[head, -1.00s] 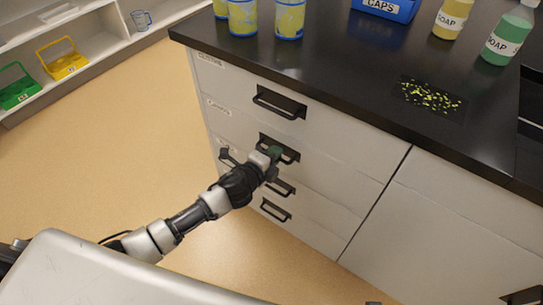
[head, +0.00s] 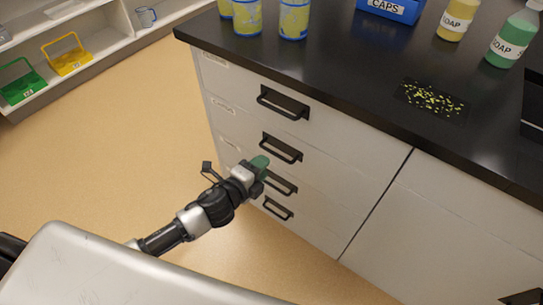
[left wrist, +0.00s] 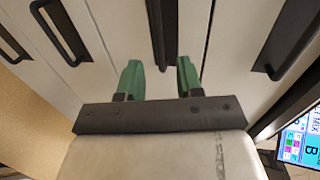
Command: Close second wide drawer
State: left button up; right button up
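A white cabinet under a dark worktop has a stack of wide drawers with black bar handles. My right gripper is not in view.
The top drawer handle (head: 284,102) is above, and the lower handles (head: 280,183) are below. Yellow-and-blue cans (head: 248,17), a blue caps bin (head: 391,9) and soap bottles (head: 514,38) stand on the worktop (head: 350,75). The floor (head: 110,150) at left is clear.

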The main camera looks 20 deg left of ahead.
pick_arm(q)
jog(key=v, duration=0.3)
jog(key=shift+f, duration=0.1)
dwell(0.4)
